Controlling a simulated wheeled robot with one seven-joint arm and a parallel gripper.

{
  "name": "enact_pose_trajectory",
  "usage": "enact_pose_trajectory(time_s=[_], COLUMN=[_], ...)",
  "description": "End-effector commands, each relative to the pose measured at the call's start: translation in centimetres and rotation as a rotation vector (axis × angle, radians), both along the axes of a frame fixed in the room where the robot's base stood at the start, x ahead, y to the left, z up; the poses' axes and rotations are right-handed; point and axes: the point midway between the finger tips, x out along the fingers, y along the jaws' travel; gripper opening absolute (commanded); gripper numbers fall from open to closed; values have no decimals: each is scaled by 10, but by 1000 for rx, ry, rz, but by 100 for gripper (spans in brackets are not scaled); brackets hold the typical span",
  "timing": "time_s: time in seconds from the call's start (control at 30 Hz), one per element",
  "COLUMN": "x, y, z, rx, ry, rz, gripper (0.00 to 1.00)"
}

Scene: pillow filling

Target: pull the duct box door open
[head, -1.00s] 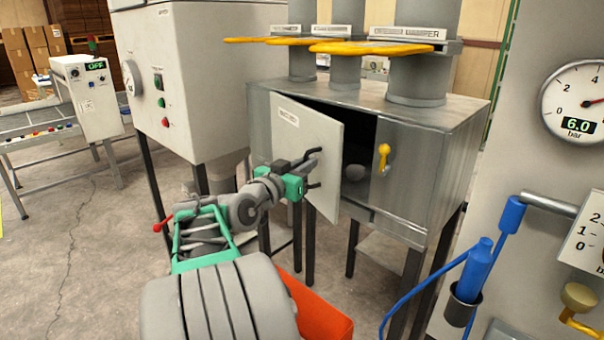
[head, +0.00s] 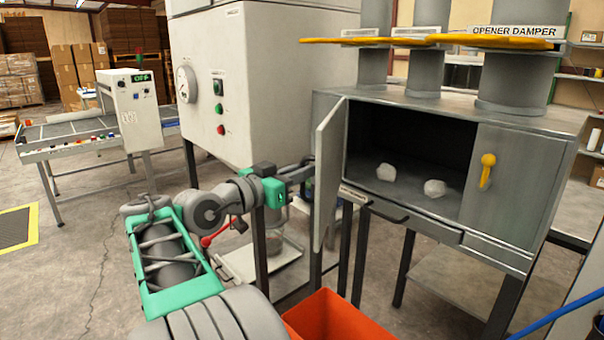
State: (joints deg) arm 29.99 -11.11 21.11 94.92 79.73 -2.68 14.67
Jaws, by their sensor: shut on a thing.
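The duct box (head: 512,200) is a grey metal cabinet on legs at the right of the head view. Its door (head: 327,170) stands wide open, swung out to the left and seen nearly edge-on. My gripper (head: 308,173) is at the outer side of the door, shut on its handle; the door hides most of the handle and the fingertips. Inside the opening lie two pale lumps (head: 386,172) and (head: 435,188) on the box floor. A yellow latch (head: 487,170) is on the fixed front panel right of the opening.
An orange bin (head: 340,316) stands on the floor below the door. A white machine cabinet (head: 262,75) is behind my arm. Yellow damper plates (head: 362,40) jut out above the box. A conveyor (head: 85,134) is at the left.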

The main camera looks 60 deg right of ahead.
Motion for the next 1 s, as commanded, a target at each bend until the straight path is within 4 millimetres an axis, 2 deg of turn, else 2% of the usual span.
enact_pose_trajectory(time_s=[0.4,0.43,0.67,1.0], x=[-1,-1,0,1], y=[-1,-1,0,0], z=[1,1,1,0], rx=[-2,-3,-2,-1], ry=[0,-1,0,0], rz=[-11,-11,-8,-7], gripper=[0,12,30,32])
